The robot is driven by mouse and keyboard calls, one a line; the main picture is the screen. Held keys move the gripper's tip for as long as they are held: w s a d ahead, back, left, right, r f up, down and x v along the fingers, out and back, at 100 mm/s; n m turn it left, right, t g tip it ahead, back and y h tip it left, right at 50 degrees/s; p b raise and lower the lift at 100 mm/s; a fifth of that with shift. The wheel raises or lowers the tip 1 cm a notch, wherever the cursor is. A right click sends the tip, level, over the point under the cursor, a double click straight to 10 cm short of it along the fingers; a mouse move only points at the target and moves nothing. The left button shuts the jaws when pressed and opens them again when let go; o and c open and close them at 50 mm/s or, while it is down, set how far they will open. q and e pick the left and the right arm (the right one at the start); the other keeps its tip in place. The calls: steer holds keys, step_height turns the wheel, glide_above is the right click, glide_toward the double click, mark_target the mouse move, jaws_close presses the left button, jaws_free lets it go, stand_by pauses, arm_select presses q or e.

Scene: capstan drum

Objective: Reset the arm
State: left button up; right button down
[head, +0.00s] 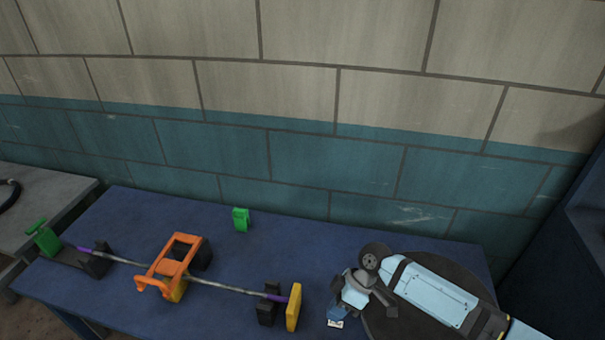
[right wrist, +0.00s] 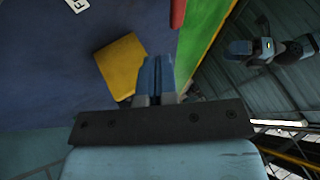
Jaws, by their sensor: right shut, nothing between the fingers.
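My right arm comes in from the lower right in the head view. My right gripper (head: 337,314) points down over the right part of the blue table (head: 225,262). In the right wrist view the two blue fingers of this gripper (right wrist: 153,65) are together, with nothing between them. A yellow block (right wrist: 120,66) shows beside the fingertips; I cannot tell whether it touches them. My left gripper is in neither view.
An orange frame (head: 187,240) sits on a long thin rod with purple ends, left of my gripper. A yellow plate (head: 293,307) stands at the rod's right end. A green block (head: 240,219) stands near the back edge. A dark round shape (head: 455,268) lies under my arm.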

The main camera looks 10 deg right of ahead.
steer(key=shift+m+t, duration=0.5)
steer(key=shift+t, duration=0.2)
steer(key=s+a, duration=0.1)
steer(key=s, duration=0.1)
steer(key=s+a, duration=0.1)
steer(key=s, duration=0.1)
steer(key=s+a, duration=0.1)
steer(key=s, duration=0.1)
steer(key=shift+a+r, duration=0.1)
steer(key=shift+r, duration=0.25)
steer(key=s+d+r+m+t+h, duration=0.35)
steer(key=s+d+m, duration=0.25)
steer(key=s+d, duration=0.2)
steer(key=s+d+r+m+t+h, duration=0.25)
steer(key=s+d+r+m, duration=0.25)
steer(key=s+d, duration=0.25)
steer(key=w+a+f+t+y+p, duration=0.1)
steer(key=w+a+f+t, duration=0.2)
steer(key=f, duration=0.2)
steer(key=w+a+f+n+t+y+p, duration=0.1)
steer(key=w+a+f+t, duration=0.2)
steer(key=f, duration=0.3)
steer(key=shift+a+t, duration=0.25)
steer(key=shift+t, duration=0.15)
